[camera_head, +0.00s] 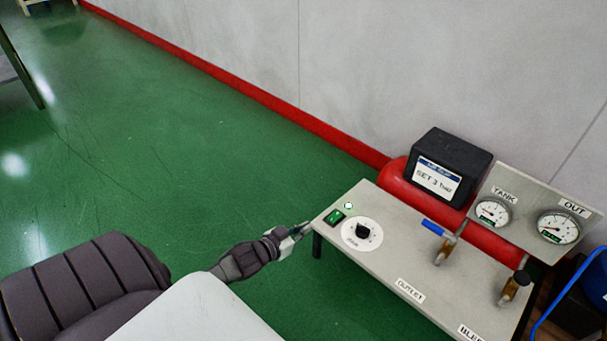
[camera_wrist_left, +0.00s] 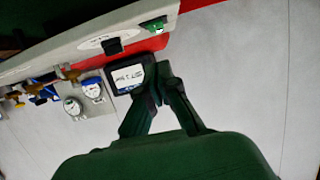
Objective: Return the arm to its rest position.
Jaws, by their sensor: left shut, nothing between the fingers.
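My left gripper (camera_head: 298,230) shows in the head view at the left corner of a grey control panel (camera_head: 388,262). Its fingers are shut with nothing between them. They are beside the panel's edge, near a green switch (camera_head: 334,216); I cannot tell whether they touch the panel. The left wrist view shows the fingers (camera_wrist_left: 163,88) from behind, with the panel (camera_wrist_left: 60,52) above them at the upper left. My right gripper is in neither view.
The panel carries a black knob (camera_head: 363,231), a blue-handled valve (camera_head: 438,228) and two gauges, TANK (camera_head: 492,211) and OUT (camera_head: 558,227). A red tank (camera_head: 397,185) with a black box (camera_head: 452,158) stands behind, by the wall. Green floor (camera_head: 150,140) at left is clear.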

